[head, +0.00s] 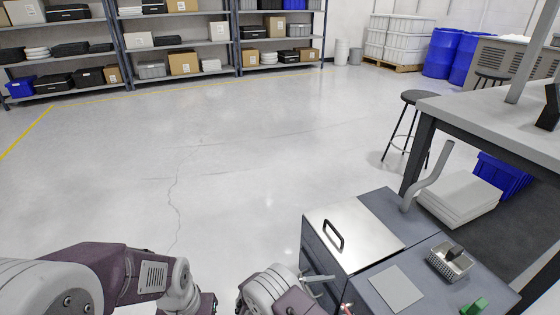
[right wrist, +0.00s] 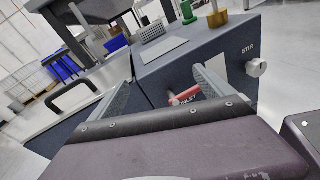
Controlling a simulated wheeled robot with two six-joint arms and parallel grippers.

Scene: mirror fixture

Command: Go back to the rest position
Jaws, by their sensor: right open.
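My left arm (head: 120,275) reaches in from the left at the bottom of the head view. Its gripper fingers are below the picture edge. My right arm (head: 272,290) shows at the bottom middle, beside the front of a dark grey machine. In the right wrist view my right gripper (right wrist: 160,92) is open with nothing held between its fingers. The red inlet handle (right wrist: 185,96) on the machine's front shows between the fingers, near the right one. I cannot tell whether the fingers touch it.
The machine has a steel lid (head: 350,235) with a black handle, a metal basket (head: 450,262), a green part (head: 474,306) and a STIR knob (right wrist: 257,67). A workbench (head: 490,110) and stool (head: 408,120) stand right. Open floor (head: 220,150) lies ahead, before shelves (head: 180,45).

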